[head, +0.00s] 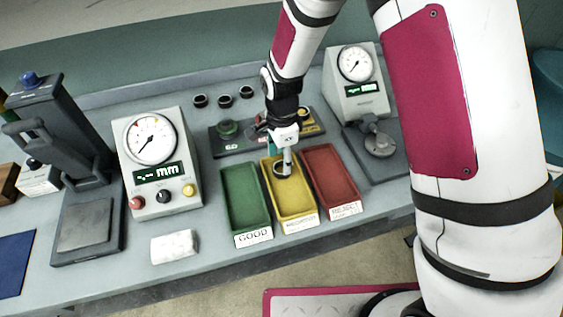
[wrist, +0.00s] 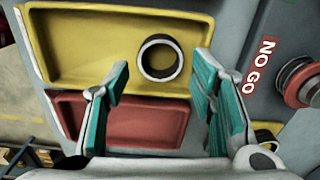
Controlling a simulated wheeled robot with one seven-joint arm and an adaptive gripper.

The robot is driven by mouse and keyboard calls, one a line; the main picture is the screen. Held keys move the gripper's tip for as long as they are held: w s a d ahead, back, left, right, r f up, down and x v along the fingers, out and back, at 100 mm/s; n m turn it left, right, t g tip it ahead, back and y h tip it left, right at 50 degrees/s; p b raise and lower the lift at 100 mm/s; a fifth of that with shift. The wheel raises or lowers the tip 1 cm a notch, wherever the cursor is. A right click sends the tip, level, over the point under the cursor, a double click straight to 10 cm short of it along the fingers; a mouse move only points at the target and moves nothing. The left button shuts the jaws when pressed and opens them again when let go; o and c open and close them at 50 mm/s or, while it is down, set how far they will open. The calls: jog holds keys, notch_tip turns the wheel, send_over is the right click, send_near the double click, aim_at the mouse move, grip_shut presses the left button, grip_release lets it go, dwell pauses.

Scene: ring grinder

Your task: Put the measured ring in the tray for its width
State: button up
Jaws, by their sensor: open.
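A dark ring with a pale edge (wrist: 160,58) lies flat in the yellow tray (wrist: 100,80), near its right end in the wrist view. In the head view the ring (head: 283,168) is partly hidden by my gripper (head: 285,153), which is over the far part of the yellow tray (head: 297,211). In the wrist view my gripper (wrist: 162,72) is open, its teal fingers spread with the ring beyond and between them, not gripped. The green tray (head: 242,195), labelled GOOD, is left of the yellow one. The red tray (head: 333,185), labelled REJECT, is right. The yellow tray's label is blurred.
Two dial gauges stand left (head: 160,165) and right (head: 356,85); the left display shows dashes and mm. A plug-gauge stand (head: 228,141) is behind the trays. Three dark rings (head: 225,101) sit farther back. A white cloth (head: 174,246) lies at the front.

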jog(key=s+d+r+n+t, duration=0.1)
jog(key=s+d+r+n, duration=0.15)
jog(key=r, duration=0.55)
jog(key=s+d+r+n+t, duration=0.1)
jog(key=d+r, duration=0.3)
jog(key=r, duration=0.4)
jog(key=s+d+r+n, duration=0.2)
jog(key=d+r, duration=0.1)
jog(key=r, duration=0.5)
jog(key=s+d+r+n+t, duration=0.1)
jog(key=s+d+r+n, duration=0.2)
jog(key=s, duration=0.4)
jog(key=s+d+r+n+t, duration=0.2)
jog(key=s+d+r+n, duration=0.2)
jog(key=s, duration=0.3)
jog(key=shift+d+r+n+t+b, duration=0.2)
jog(key=shift+d+n+t+b, duration=0.15)
jog(key=shift+d+n, duration=0.35)
jog(key=shift+s+d, duration=0.1)
jog(key=shift+d, duration=0.05)
